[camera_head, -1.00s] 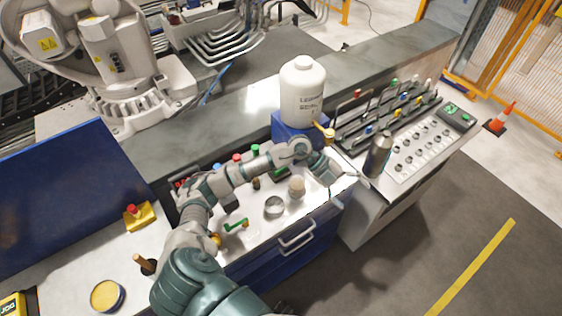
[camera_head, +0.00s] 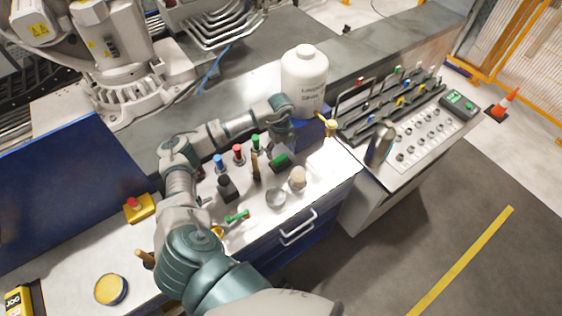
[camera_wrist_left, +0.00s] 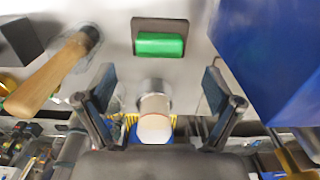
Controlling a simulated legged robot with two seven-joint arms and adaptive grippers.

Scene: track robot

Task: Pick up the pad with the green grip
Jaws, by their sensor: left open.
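The pad with the green grip is a dark flat plate with a green bar. In the head view the pad (camera_head: 279,162) lies on the white worktop, partly hidden by my arm. In the left wrist view the pad (camera_wrist_left: 160,40) lies beyond the fingertips, roughly centred between them. My left gripper (camera_wrist_left: 160,76) is open with its fingers spread and nothing between the tips. In the head view my left gripper (camera_head: 284,146) points down close to the pad, apart from it as far as I can see. My right gripper is out of view.
A wooden-handled brush (camera_wrist_left: 50,75) stands left of the pad. A round cream-topped object (camera_head: 298,178) and a metal tin (camera_head: 276,197) stand nearer the front. A blue box edge (camera_wrist_left: 265,60) lies close on the right. A large white bottle (camera_head: 304,80) stands behind.

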